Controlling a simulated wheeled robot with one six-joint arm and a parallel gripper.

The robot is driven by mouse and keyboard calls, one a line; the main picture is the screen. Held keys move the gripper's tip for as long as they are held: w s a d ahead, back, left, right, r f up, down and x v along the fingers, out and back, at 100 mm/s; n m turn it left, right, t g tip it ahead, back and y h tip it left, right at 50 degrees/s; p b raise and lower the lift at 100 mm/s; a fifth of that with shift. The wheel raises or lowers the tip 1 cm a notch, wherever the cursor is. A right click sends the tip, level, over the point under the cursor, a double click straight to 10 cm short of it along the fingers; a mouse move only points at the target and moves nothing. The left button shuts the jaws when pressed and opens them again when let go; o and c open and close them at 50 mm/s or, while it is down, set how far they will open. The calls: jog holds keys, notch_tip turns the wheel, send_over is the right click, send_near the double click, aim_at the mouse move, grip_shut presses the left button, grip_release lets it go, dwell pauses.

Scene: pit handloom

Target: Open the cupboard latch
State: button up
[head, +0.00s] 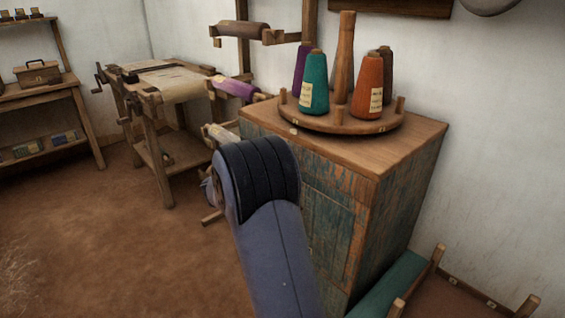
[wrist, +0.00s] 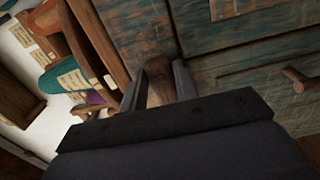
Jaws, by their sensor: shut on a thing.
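The cupboard (head: 400,205) is a worn blue-green wooden chest with a brown top, in the middle of the head view. Its panelled front (wrist: 225,72) fills the upper right of the wrist view. My gripper (wrist: 159,66) is at this front, with its two fingers closed around a brown wooden piece, the latch (wrist: 160,92). The fingers and my arm hide part of it, so I cannot tell how far it is turned. The cupboard front looks closed. In the head view my arm hides the gripper and the latch.
A round rack (head: 345,123) with several yarn cones stands on the cupboard top. A second wooden handle (wrist: 300,79) sticks out from the front at right. A loom frame (head: 165,150) stands left of the cupboard. The floor (head: 110,240) at front left is clear.

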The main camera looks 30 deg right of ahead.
jog(key=o, duration=1)
jog(key=a, duration=0.3)
jog(key=s+a, duration=0.1)
jog(key=a, duration=0.3)
jog(key=a+p, duration=0.1)
jog(key=a, duration=0.2)
jog(key=shift+s+a, duration=0.25)
jog(key=shift+a, duration=0.15)
jog(key=shift+d, duration=0.1)
jog(key=d, duration=0.3)
jog(key=w+d, duration=0.1)
jog(key=d, duration=0.6)
jog(key=shift+w+d, duration=0.25)
jog(key=shift+d, duration=0.05)
